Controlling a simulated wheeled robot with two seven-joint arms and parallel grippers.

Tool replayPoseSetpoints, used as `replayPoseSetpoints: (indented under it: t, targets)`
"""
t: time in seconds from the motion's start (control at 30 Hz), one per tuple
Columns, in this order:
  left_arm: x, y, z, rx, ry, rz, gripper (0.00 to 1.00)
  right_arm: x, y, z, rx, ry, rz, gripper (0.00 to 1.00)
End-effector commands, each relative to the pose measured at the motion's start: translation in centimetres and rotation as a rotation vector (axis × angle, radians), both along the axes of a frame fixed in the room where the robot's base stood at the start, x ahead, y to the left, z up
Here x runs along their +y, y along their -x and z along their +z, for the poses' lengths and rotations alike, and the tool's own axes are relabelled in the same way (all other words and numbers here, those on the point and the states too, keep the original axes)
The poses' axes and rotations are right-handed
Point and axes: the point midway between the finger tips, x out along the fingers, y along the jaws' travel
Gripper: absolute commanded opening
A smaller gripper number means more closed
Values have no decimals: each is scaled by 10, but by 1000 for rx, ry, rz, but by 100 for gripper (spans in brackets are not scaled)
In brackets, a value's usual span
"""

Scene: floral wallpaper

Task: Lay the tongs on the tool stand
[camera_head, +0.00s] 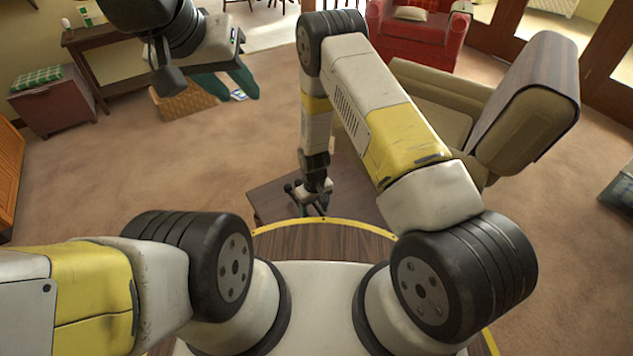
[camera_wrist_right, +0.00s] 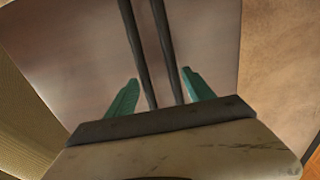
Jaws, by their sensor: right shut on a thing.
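The tongs (camera_wrist_right: 168,55) show in the right wrist view as two long dark bars running up between the teal fingers of my right gripper (camera_wrist_right: 160,90). My right gripper is shut on them, over a brown table (camera_wrist_right: 85,50). In the head view my right gripper (camera_head: 312,203) is low over this table (camera_head: 265,200), partly hidden by its own wrist. I cannot make out a tool stand for certain in either view.
A wicker basket (camera_head: 180,103) stands on the carpet behind my left gripper. A beige armchair (camera_head: 430,90) is to the right of the table, and a red armchair (camera_head: 415,38) is further back. A side table (camera_head: 100,40) stands at the left wall. Open carpet lies left of the table.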

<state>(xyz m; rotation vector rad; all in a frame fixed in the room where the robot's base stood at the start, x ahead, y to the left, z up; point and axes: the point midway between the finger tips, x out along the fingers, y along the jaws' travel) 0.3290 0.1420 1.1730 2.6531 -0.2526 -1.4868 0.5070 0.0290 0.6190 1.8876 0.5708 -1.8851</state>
Motion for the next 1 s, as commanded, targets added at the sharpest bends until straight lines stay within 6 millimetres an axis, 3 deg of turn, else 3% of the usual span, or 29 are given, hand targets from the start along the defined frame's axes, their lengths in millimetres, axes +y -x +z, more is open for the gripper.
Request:
replayPoseSetpoints:
  t: [0.27,0.5,0.87,0.9,1.0]
  targets:
    - [0,0,0,0,0,0,36,-1,-21,-2,-1,-1,-2,0]
    - [0,0,0,0,0,0,36,-1,-18,-36,1,0,1,0]
    - [0,0,0,0,0,0,36,0,-19,-40,0,0,0,0]
    - [0,0,0,0,0,0,36,0,-18,-40,0,0,0,69]
    - [0,0,0,0,0,0,36,-1,-18,-40,1,1,0,83]
